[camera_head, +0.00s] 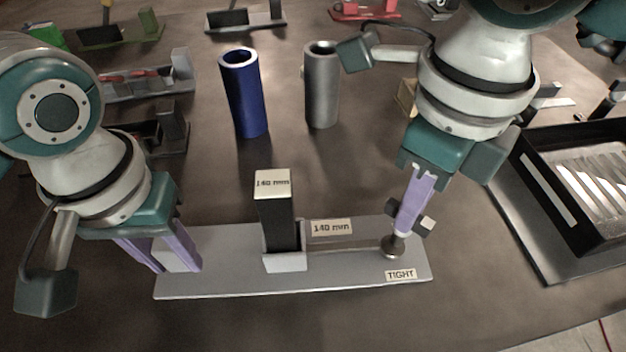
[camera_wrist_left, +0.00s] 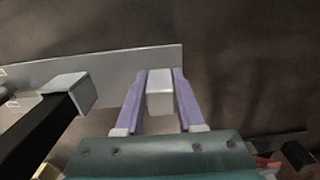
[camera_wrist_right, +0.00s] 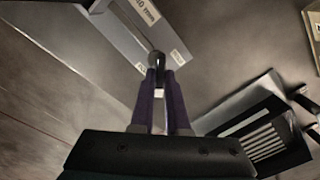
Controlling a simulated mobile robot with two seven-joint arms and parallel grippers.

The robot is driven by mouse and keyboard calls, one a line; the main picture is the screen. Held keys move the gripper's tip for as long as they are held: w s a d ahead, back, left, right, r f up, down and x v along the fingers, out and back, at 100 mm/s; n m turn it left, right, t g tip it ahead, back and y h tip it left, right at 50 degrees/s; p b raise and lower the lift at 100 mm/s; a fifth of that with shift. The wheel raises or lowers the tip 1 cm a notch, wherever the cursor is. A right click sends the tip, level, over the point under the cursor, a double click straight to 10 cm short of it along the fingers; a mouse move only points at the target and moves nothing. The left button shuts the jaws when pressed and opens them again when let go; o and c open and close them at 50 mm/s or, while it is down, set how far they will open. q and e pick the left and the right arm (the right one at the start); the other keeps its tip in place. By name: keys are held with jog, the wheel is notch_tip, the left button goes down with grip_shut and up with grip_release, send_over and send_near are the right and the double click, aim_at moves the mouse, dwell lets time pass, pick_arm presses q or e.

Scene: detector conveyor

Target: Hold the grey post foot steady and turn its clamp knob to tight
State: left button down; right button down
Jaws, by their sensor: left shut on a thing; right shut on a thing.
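The grey post foot (camera_head: 210,275) lies flat on the table, with a black post (camera_head: 277,222) labelled 140 mm standing in its socket. My left gripper (camera_head: 178,267) is shut on a light grey block (camera_wrist_left: 160,92) at the foot's left end. The clamp knob (camera_head: 393,247) shows a dark round end at the foot's right end, beside the TIGHT label (camera_head: 401,274); it also shows in the right wrist view (camera_wrist_right: 156,58). My right gripper (camera_head: 402,231) points down and is shut at the knob, its fingers partly hiding it. The knob's exact turn cannot be told.
A blue tube (camera_head: 245,95) and a grey tube (camera_head: 321,85) stand behind the foot. A black tray (camera_head: 545,180) with slatted contents lies at the right. Other fixtures line the back left. The table in front of the foot is clear.

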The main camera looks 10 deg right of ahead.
jog(key=c, duration=0.9)
grip_release()
jog(key=shift+r, duration=0.1)
notch_tip(320, 180, up, 12)
